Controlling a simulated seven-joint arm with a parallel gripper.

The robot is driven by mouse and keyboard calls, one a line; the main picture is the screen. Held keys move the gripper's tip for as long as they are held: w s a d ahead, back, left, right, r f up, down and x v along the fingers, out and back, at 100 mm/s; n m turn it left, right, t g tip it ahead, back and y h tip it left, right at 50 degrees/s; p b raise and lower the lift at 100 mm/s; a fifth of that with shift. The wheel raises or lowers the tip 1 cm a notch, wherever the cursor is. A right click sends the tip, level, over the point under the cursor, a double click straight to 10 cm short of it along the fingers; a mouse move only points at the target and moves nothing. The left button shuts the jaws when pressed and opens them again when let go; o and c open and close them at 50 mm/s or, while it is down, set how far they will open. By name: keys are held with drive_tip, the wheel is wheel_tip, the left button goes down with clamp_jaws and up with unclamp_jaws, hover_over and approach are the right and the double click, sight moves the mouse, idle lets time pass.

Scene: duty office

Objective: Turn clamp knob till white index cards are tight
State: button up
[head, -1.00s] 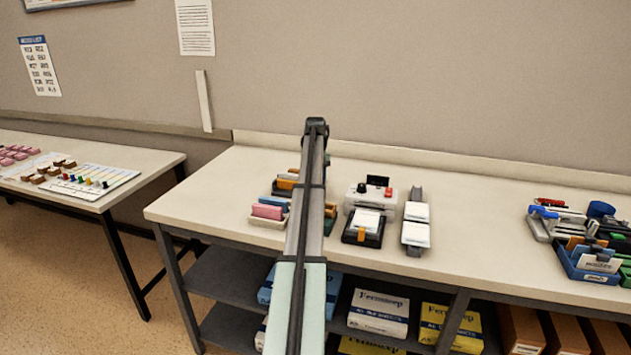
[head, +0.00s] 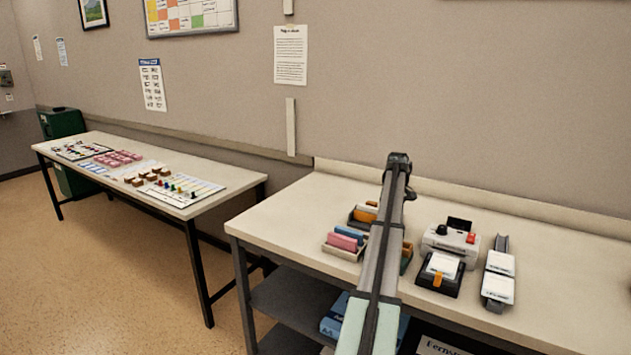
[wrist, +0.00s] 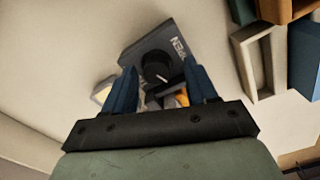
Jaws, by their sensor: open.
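The clamp knob (wrist: 157,68) is round and black with a pale index line, set on a dark grey block marked "OPEN" in the wrist view. My gripper (wrist: 161,86) is open; its two blue fingers lie either side of the knob in that view, with nothing visibly held. Whether they touch it I cannot tell. White cards (head: 442,264) lie in a black holder with an orange tab in the head view. More white cards (head: 500,263) lie on a grey rail to its right. Which cards the knob clamps is unclear.
A white device (head: 451,243) with a black knob and red button stands behind the black holder. A tray with pink and blue blocks (head: 343,242) lies left of my arm. Open trays (wrist: 255,62) show right of the gripper. The back of the bench is mostly clear.

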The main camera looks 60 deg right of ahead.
drive_tip(key=n, duration=0.5)
drive_tip(key=shift+s+d, duration=0.1)
drive_tip(key=n, duration=0.3)
drive_tip(key=shift+n, duration=0.3)
drive_tip(key=shift+r+n, duration=0.15)
drive_tip(key=shift+n, duration=0.15)
wheel_tip(320, 180, up, 14)
drive_tip(key=w+a+f+h, duration=0.1)
drive_tip(key=w+a+h, duration=0.1)
drive_tip(key=w, duration=0.7)
drive_tip(key=w+a+f+n+h, duration=0.1)
drive_tip(key=w+h, duration=0.3)
drive_tip(key=w, duration=0.6)
drive_tip(key=w+a+f+n+h, duration=0.1)
drive_tip(key=w+a+h, duration=0.2)
drive_tip(key=w, duration=0.6)
drive_tip(key=shift+w+a+f+g, duration=0.3)
drive_tip(key=shift+a+f+g, duration=0.1)
drive_tip(key=shift+a, duration=0.15)
